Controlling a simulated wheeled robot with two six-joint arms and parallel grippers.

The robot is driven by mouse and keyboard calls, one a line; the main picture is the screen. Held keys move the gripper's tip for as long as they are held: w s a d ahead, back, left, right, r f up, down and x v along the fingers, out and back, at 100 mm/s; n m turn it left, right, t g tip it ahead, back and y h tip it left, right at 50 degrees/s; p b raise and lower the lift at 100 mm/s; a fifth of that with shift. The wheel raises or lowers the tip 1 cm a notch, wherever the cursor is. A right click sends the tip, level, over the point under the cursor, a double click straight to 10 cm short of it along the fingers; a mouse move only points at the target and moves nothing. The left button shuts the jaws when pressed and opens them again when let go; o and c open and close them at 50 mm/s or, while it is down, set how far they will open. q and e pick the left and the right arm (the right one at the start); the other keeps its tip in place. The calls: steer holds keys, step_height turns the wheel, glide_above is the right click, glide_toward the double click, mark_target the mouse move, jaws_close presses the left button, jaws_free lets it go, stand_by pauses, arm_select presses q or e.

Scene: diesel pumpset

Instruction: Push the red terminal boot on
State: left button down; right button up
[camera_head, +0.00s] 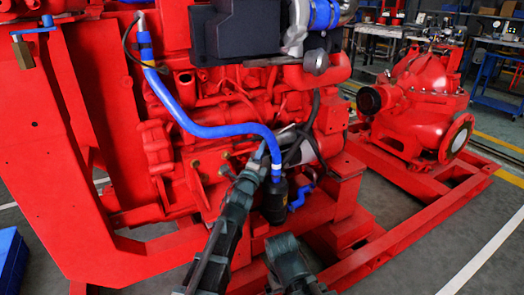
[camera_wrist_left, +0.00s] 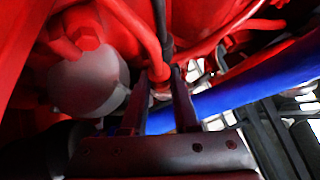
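The red terminal boot (camera_wrist_left: 160,79) shows in the left wrist view as a small red piece at the lower end of a dark cable (camera_wrist_left: 164,30). The fingertips of my left gripper (camera_wrist_left: 160,88) are on either side of it and look closed on it. In the head view my left gripper (camera_head: 264,152) reaches up beside the grey cylindrical starter body (camera_head: 304,142); the boot is too small or hidden to make out there. The starter's round grey end (camera_wrist_left: 88,84) is left of the fingers in the wrist view. The terminal itself cannot be made out.
A blue hose (camera_head: 205,130) runs down the red engine close to my left gripper and crosses behind the fingers in the wrist view (camera_wrist_left: 215,98). A black cylinder (camera_head: 273,202) hangs just below. The red frame (camera_head: 375,255) and pump (camera_head: 425,95) are to the right.

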arm_select(q)
steer(key=c, duration=0.6)
jaws_free()
steer(key=shift+w+d, duration=0.1)
steer(key=shift+d, duration=0.05)
steer(key=shift+c, duration=0.2)
steer(key=b+v, duration=0.3)
steer(key=v, duration=1.1)
